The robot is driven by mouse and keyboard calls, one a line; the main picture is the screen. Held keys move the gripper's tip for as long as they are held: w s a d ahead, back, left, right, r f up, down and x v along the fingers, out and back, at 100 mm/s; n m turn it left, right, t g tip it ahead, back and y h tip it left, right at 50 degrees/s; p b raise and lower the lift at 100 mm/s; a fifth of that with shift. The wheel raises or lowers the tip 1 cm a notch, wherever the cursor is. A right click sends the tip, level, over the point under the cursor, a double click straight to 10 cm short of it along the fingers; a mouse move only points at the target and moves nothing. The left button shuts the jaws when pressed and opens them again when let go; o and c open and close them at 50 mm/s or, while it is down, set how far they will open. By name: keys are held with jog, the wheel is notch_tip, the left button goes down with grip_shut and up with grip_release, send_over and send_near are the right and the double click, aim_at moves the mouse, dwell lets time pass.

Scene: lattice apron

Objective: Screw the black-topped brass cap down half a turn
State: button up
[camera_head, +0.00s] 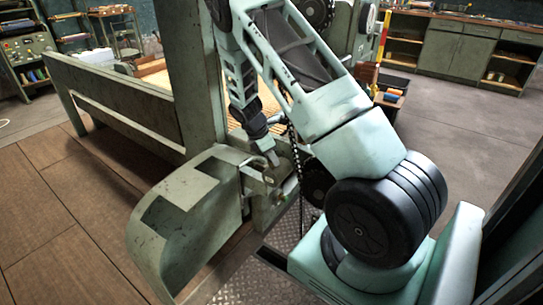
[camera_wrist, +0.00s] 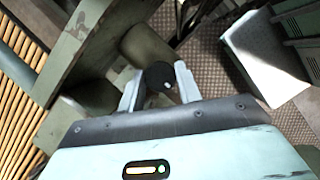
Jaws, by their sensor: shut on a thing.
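The cap shows in the wrist view as a round black top (camera_wrist: 157,73) with a small white mark near its lower right edge. Its brass part is hidden from this angle. My gripper (camera_wrist: 159,83) has its two pale fingers on the left and right of the cap, shut on it. In the head view my gripper (camera_head: 271,157) reaches down to the green machine (camera_head: 190,215), by a small fitting behind its rounded guard. The cap itself cannot be made out there.
Green machine beams and the rounded guard stand close around my gripper. Slatted rollers (camera_wrist: 22,95) lie at the left of the wrist view. A patterned metal floor plate (camera_head: 240,287) lies below. A workbench (camera_head: 455,50) stands far off at the right, with open grey floor before it.

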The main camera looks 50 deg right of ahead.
jog(key=shift+m, duration=0.3)
jog(key=m+g+y+p, duration=0.1)
jog(key=m+p, duration=0.1)
jog(key=shift+w+r+m, duration=0.1)
jog(key=shift+m, duration=0.3)
jog(key=m+y+p, duration=0.1)
jog(key=m, duration=0.2)
jog(key=shift+d+m+g+p, duration=0.15)
jog(key=shift+m+g+p, duration=0.15)
jog(key=shift+g+p, duration=0.1)
jog(key=m+y, duration=0.1)
jog(key=m, duration=0.2)
jog(key=shift+w+m, duration=0.1)
jog(key=shift+m, duration=0.2)
jog(key=shift+d+m+y+p, duration=0.15)
jog(key=shift+m+y+p, duration=0.55)
jog(key=shift+m, duration=1.1)
jog(key=o, duration=1)
